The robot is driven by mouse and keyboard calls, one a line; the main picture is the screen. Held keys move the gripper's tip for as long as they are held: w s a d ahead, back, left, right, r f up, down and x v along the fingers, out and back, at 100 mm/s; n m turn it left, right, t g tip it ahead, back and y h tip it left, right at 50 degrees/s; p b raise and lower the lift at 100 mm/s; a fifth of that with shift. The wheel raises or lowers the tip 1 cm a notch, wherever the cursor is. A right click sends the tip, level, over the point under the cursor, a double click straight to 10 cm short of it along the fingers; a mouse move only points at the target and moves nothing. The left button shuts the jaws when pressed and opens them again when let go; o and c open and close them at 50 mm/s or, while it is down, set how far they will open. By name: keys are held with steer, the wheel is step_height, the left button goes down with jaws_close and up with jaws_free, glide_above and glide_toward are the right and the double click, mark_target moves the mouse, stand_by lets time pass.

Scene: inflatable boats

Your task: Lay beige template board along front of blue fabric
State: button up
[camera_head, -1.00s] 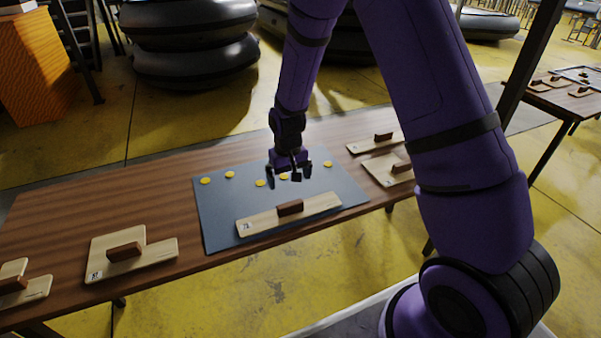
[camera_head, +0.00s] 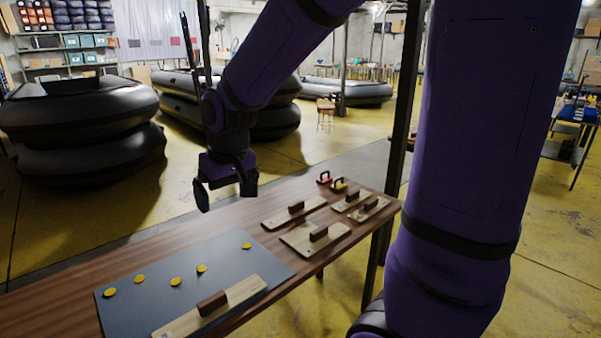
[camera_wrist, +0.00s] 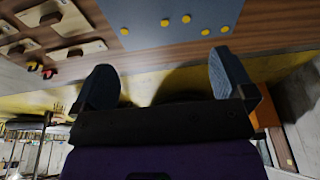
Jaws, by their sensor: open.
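The beige template board (camera_head: 236,296) with a brown handle lies along the front edge of the blue fabric (camera_head: 150,270) on the wooden table. Several yellow discs (camera_head: 175,281) rest on the fabric behind it. The blue fabric (camera_wrist: 150,12) and yellow discs (camera_wrist: 165,22) show at the top of that view. The board is not visible there.
Other beige boards with brown handles (camera_head: 298,214) (camera_head: 322,238) lie on the table right of the fabric. Two small handled tools, red and yellow (camera_head: 338,185), stand at the far end. A dark post rises beside the table. Black inflatable boats (camera_head: 80,120) are stacked behind.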

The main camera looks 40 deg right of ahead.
steer(key=s+d+r+t, duration=0.1)
steer(key=s+r, duration=0.4)
steer(key=s, duration=0.4)
steer(key=s+d+r+t, duration=0.1)
steer(key=s+r, duration=0.3)
steer(key=s, duration=0.6)
steer(key=shift+d+r, duration=0.35)
steer(key=shift+r, duration=0.05)
steer(key=shift+w, duration=0.1)
